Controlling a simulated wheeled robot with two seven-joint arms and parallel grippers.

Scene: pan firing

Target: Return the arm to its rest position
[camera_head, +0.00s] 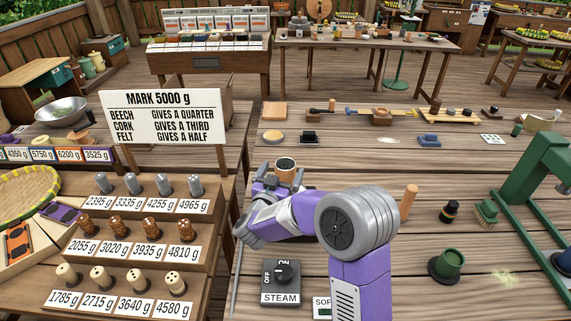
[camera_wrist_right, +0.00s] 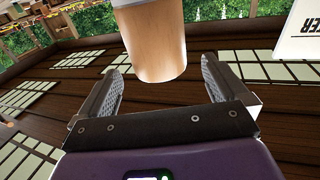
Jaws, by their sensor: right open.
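My right arm comes in from the bottom of the head view, purple and grey, and bends left. My right gripper (camera_head: 272,186) is at a tan wooden cup with a dark opening (camera_head: 286,171). In the right wrist view my right gripper (camera_wrist_right: 160,75) has its two grey fingers spread apart. The cup (camera_wrist_right: 152,45) stands upright in front of the gap between them. I cannot tell whether a finger touches it. My left gripper is not in view.
A STEAM switch box (camera_head: 281,283) is left of my forearm. A sign (camera_head: 160,118) and stepped racks of weights (camera_head: 140,232) stand at left.

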